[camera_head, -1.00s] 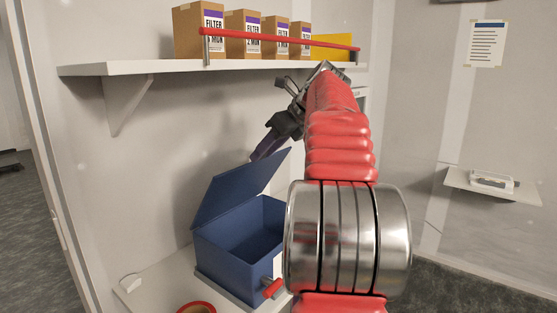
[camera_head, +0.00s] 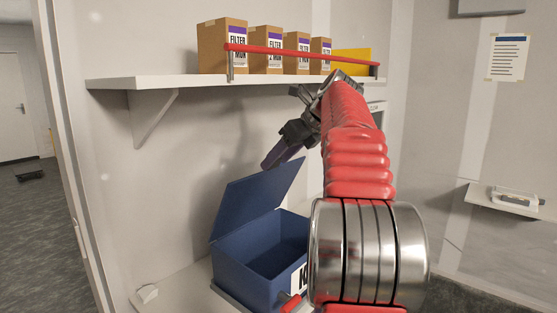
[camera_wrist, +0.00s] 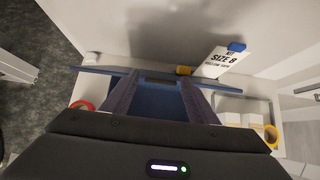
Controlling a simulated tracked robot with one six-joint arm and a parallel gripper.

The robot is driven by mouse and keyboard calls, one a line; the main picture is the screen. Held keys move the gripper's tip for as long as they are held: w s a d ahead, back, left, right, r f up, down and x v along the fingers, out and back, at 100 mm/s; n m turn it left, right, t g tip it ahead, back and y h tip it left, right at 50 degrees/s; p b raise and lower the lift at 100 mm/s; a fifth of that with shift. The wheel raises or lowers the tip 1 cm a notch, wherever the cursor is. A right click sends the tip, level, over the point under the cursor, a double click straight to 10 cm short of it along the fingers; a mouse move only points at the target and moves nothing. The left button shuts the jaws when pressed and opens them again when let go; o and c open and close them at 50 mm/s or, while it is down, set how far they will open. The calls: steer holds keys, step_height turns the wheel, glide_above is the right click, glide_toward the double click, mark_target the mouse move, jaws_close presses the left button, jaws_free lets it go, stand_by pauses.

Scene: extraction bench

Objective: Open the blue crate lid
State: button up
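The blue crate (camera_head: 235,273) stands on a white bench below the shelf. Its blue lid (camera_head: 255,200) is raised and tilted back, and the hollow inside shows. A white label on the crate front is partly hidden by my arm. My gripper (camera_head: 269,163), dark with purple fingers, is at the lid's upper edge; I cannot tell whether it touches. In the wrist view, the two fingers of my gripper (camera_wrist: 158,88) are spread apart with nothing gripped between them. The lid's edge (camera_wrist: 85,70) runs across behind the fingers, and blue crate shows between them.
A white shelf (camera_head: 160,83) above holds several cardboard filter boxes (camera_head: 222,47) behind a red rail (camera_head: 300,52). A wall shelf (camera_head: 500,202) is at right. The wrist view shows a red tape roll (camera_wrist: 80,105), a yellow roll (camera_wrist: 271,135) and a "SIZE B" sign (camera_wrist: 222,62).

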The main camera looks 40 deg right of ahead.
steer(key=shift+o, duration=0.4)
steer(key=a+v, duration=0.1)
steer(key=v, duration=1.2)
steer(key=shift+s+d+r, duration=0.3)
steer(key=shift+d, duration=0.15)
steer(key=shift+w+a, duration=0.1)
steer(key=w+a+f+n+g, duration=0.1)
steer(key=a+f+n, duration=0.35)
steer(key=a, duration=0.35)
steer(key=w+a+f+n, duration=0.1)
steer(key=a+f+n, duration=0.2)
steer(key=a+n, duration=0.35)
steer(key=w+a+f+n+g, duration=0.1)
steer(key=a+f+n, duration=0.25)
steer(key=a, duration=0.55)
steer(key=s+a+f+n, duration=0.8)
steer(key=f+n, duration=0.2)
steer(key=f, duration=0.2)
steer(key=s+a+f+n+g+h, duration=0.1)
steer(key=s+a+f+n, duration=0.7)
steer(key=f, duration=0.4)
steer(key=shift+a+f+n, duration=0.35)
steer(key=shift+a+n, duration=0.45)
steer(key=shift+n, duration=0.35)
